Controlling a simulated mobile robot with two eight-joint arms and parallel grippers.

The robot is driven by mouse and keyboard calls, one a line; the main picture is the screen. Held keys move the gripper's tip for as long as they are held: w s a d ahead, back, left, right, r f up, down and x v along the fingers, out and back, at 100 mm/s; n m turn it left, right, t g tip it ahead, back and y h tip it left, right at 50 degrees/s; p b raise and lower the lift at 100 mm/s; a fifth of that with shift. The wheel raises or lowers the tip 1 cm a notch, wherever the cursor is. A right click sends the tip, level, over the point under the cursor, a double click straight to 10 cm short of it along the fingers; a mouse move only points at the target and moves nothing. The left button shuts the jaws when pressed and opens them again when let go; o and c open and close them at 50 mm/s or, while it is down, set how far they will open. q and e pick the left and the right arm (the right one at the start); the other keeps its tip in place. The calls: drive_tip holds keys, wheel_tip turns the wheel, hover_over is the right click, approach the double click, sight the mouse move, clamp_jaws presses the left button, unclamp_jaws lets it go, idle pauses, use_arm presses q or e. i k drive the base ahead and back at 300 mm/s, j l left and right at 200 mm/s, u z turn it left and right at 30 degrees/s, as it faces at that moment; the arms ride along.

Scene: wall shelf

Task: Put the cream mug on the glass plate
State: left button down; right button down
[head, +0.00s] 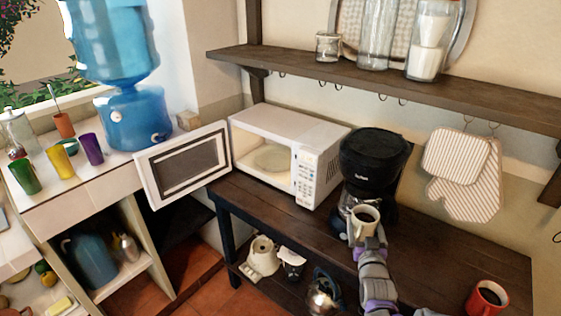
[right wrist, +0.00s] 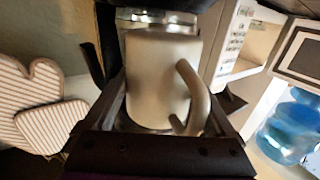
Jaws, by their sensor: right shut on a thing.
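The cream mug (head: 365,217) is upright in front of the black coffee maker (head: 372,160) in the head view. My right gripper (head: 367,236) is shut on it, with the mug (right wrist: 160,75) between the two fingers in the right wrist view and its handle to the right. I cannot tell whether the mug still touches the coffee maker's base. The glass plate (head: 271,158) lies inside the white microwave (head: 310,165), left of the mug; it looks empty. My left gripper is not in view.
The microwave door (head: 148,182) stands wide open to the left. A red mug (head: 487,298) of dark liquid is on the dark table (head: 440,250) at right. A shelf (head: 400,88) with glass jars hangs above. Striped mitts (head: 470,170) hang on the wall.

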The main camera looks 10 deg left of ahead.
sight(272, 159)
drive_tip(key=i+j, duration=0.1)
drive_tip(key=j, duration=0.25)
drive_tip(key=i+j, duration=0.1)
drive_tip(key=j, duration=0.3)
drive_tip(key=i+j, duration=0.15)
drive_tip(key=j, duration=0.2)
drive_tip(key=i+j, duration=0.1)
drive_tip(key=j, duration=0.3)
drive_tip(key=i+j, duration=0.1)
drive_tip(key=j, duration=0.25)
